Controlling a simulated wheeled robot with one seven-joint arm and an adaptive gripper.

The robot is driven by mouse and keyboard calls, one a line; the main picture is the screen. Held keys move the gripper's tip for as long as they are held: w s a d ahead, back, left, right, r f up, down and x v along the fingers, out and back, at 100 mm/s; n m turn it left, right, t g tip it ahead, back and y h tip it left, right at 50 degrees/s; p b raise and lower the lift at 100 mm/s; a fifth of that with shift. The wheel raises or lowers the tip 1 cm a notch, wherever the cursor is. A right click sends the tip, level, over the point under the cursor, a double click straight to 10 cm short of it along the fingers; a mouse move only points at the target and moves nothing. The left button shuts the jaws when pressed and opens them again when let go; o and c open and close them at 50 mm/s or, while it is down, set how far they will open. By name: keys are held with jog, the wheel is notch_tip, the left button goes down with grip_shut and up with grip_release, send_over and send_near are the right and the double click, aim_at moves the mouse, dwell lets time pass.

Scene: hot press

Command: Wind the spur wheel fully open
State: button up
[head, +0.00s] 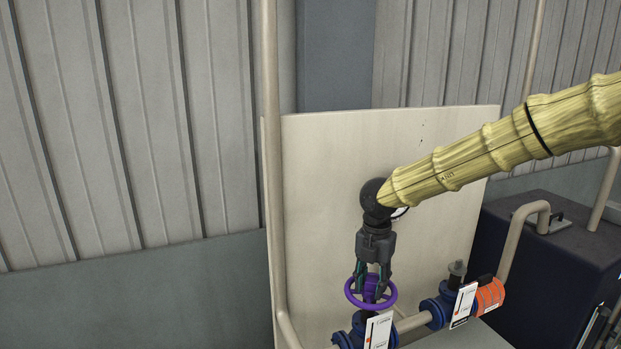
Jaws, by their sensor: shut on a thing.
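A purple handwheel (388,302), which looks like the spur wheel, sits on top of a blue valve (347,340) low in the middle of the head view. The wheel lies roughly level. My gripper (371,290) points straight down over it, with its fingers shut on the middle of the wheel, inside the rim. The fingertips are partly hidden behind the near part of the wheel and its hub. A white tag (379,331) hangs in front of the valve body and covers part of it.
A pale panel (320,190) stands close behind. A vertical pipe (271,150) rises at left. A dark cabinet (545,265) stands at right.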

jog(key=shift+r+n+p, duration=0.3)
jog(key=shift+n+p, duration=0.6)
jog(key=shift+n, duration=0.3)
jog(key=shift+w+f+n, duration=0.1)
jog(key=shift+f+n, duration=0.15)
jog(key=shift+n, duration=0.35)
jog(key=shift+n+b, duration=0.3)
jog(key=shift+n, duration=0.6)
jog(key=n, duration=0.7)
jog(key=shift+n, duration=0.3)
